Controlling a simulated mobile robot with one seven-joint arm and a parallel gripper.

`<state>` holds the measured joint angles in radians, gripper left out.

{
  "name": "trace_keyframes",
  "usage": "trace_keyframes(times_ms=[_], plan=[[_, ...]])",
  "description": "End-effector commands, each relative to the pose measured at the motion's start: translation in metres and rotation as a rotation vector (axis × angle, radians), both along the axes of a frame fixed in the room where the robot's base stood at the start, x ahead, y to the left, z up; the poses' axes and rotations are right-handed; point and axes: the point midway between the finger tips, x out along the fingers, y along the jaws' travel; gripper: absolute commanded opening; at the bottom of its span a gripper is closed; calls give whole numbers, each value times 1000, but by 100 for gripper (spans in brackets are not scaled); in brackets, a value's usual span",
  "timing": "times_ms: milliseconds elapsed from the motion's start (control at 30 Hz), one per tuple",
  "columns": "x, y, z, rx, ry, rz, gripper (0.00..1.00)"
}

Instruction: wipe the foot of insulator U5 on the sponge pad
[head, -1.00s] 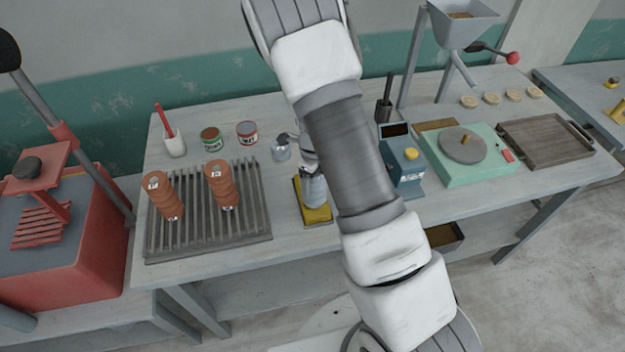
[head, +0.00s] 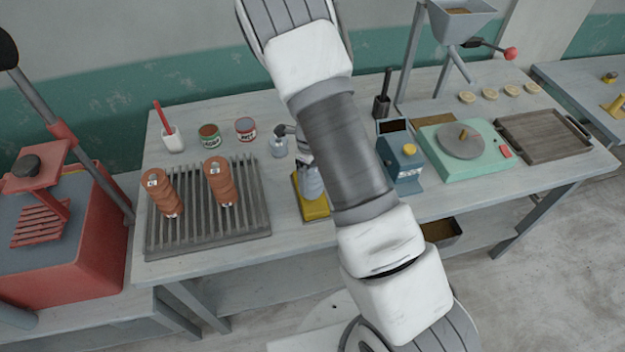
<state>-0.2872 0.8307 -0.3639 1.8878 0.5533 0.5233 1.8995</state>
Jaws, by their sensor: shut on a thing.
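The yellow sponge pad (head: 316,210) lies on the workbench right of the slatted rack, partly hidden by my arm. A pale grey ribbed insulator (head: 312,184) stands roughly upright over the pad; no label shows on it, so I cannot confirm it is U5. My gripper (head: 304,157) is at its top, shut on it, with the fingers mostly hidden behind my arm. I cannot tell whether its foot touches the pad. Two orange-brown insulators, one left (head: 162,194) and one right (head: 219,182), stand on the rack; their labels are too small to read.
The slatted rack (head: 255,218) fills the bench's left part. Behind it are a white pot with a red handle (head: 172,138), two cans (head: 209,137) (head: 246,130) and a small jar (head: 278,147). A blue device (head: 403,165), green wheel unit (head: 460,150) and wooden tray (head: 543,137) stand right.

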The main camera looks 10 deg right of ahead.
Motion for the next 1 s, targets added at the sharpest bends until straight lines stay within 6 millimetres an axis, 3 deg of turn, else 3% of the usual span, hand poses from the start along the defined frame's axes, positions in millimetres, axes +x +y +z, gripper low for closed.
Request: trace_keyframes(times_ms=[700,1000], plan=[[42,0,0,-1,-2,0,0],[48,0,1,0,-1,0,0]])
